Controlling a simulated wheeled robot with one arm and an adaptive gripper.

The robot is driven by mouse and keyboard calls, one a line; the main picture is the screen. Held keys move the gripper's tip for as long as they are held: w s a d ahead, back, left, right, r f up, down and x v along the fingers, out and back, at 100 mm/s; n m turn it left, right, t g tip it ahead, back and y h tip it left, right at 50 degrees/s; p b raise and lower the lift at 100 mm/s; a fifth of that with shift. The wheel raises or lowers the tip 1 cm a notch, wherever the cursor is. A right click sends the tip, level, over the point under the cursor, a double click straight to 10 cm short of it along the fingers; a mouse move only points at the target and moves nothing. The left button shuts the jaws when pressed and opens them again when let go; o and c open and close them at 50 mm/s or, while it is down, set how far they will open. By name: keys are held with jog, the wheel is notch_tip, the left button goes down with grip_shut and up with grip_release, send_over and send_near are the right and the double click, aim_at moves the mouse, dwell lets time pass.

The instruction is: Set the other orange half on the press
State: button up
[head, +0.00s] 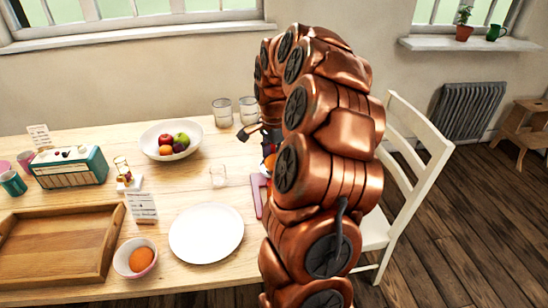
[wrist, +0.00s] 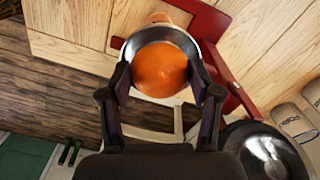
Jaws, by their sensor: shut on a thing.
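In the wrist view my gripper (wrist: 160,78) has its two fingers on either side of a round orange half (wrist: 160,70). It is shut on the orange half. A dark, metallic round cup (wrist: 138,45) with a pale rim shows around the orange; whether they touch is unclear. Red bars (wrist: 222,70), seemingly of the press, lie beside and behind the cup. Another orange piece (head: 141,259) lies in a small bowl (head: 121,262).
Two glasses (head: 222,112) are at the back. A white chair (head: 425,160) stands at the right.

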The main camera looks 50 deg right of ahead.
aim_at(273, 158)
jog(key=shift+f+b, duration=0.35)
jog(key=shift+f, duration=0.2)
jog(key=o, duration=0.5)
jog(key=shift+c, duration=0.2)
jog(key=shift+r, duration=0.1)
jog(key=shift+r+p, duration=0.65)
jog(key=shift+r, duration=4.8)
